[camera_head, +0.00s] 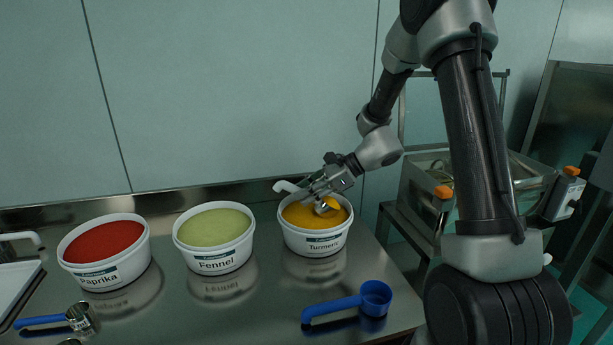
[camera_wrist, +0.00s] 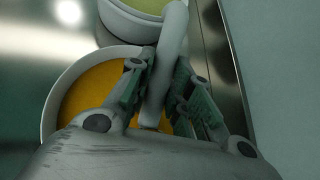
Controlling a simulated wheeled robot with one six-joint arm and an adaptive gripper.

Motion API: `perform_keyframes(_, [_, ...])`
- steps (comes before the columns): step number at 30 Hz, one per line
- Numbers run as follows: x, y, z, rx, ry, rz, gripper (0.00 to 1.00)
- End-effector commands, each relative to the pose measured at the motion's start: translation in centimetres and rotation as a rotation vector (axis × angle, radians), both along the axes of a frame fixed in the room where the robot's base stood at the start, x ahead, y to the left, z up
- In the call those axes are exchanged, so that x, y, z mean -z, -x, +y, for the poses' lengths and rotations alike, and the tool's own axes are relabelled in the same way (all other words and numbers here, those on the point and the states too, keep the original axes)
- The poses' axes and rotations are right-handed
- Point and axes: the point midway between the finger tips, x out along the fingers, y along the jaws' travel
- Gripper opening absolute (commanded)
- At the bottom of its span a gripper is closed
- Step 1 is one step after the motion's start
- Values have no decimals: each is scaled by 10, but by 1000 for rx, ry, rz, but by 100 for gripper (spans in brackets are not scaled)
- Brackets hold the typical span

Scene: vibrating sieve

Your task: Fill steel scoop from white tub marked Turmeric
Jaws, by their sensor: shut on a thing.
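The white tub marked Turmeric (camera_head: 318,241) stands on the steel table, full of orange-yellow powder. Its rim (camera_wrist: 50,117) and powder show at left in the wrist view. My gripper (camera_head: 308,191) is over this tub, its fingers shut around the white handle of the steel scoop (camera_head: 326,207). The handle end sticks out to the left beyond the fingers. The scoop's small bowl is low at the powder, with yellow inside it; how deep it sits is unclear. In the wrist view the pale handle (camera_wrist: 172,45) runs between my gripper's fingers (camera_wrist: 160,78); the bowl is mostly hidden.
White tubs marked Fennel (camera_head: 215,260) and Paprika (camera_head: 106,273) stand left of the Turmeric tub. A blue scoop (camera_head: 375,297) lies in front of it. Another blue-handled scoop (camera_head: 80,317) lies at front left. The wall (camera_head: 240,90) is close behind the table.

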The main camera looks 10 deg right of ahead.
Motion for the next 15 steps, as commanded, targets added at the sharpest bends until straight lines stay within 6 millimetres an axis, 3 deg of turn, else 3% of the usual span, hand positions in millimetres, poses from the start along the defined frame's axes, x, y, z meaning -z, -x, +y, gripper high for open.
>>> perform_keyframes(6, [35, 3, 1, 1, 7, 5, 0])
perform_keyframes(15, [25, 3, 13, -3, 150, 9, 0])
